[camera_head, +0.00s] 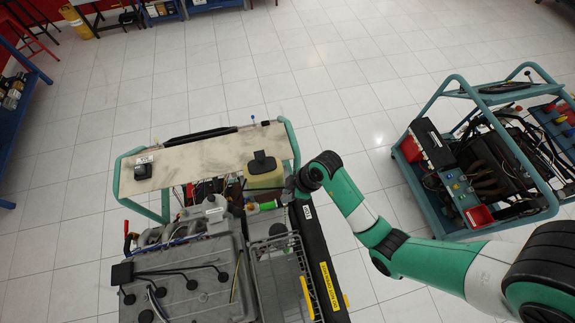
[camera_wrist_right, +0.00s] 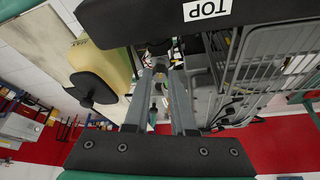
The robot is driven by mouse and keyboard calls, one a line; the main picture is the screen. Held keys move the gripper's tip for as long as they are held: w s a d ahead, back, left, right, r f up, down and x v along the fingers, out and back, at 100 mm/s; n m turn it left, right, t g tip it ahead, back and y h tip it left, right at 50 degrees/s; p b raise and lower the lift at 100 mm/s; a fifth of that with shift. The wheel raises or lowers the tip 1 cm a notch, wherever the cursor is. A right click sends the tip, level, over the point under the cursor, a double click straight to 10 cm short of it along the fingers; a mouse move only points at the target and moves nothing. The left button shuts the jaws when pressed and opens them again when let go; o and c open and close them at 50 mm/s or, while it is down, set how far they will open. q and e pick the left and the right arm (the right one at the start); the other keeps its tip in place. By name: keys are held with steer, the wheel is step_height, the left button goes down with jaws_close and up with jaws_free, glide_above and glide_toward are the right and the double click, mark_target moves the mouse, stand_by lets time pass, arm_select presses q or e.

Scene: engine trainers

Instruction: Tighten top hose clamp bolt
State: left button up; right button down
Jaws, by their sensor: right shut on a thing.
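My right gripper (camera_head: 293,186) is at the right rear of the near engine trainer, beside a black bar marked TOP (camera_head: 308,213). In the wrist view my right gripper (camera_wrist_right: 167,70) has its two long grey fingers reaching in just under the bar marked TOP (camera_wrist_right: 190,20). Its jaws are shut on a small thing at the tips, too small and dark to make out. The hose clamp and its bolt cannot be told apart from the dark parts around the fingertips. My left gripper is not in view.
A yellowish tank with a black cap (camera_head: 263,168) stands close left of my right gripper; it also shows in the wrist view (camera_wrist_right: 105,68). A grey wire guard (camera_head: 280,262) and the engine cover (camera_head: 190,275) lie nearer. A second trainer (camera_head: 480,160) stands right, across clear floor.

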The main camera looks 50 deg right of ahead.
stand_by(0.4)
steer(key=c, duration=0.7)
jaws_free()
steer(key=shift+c, duration=0.2)
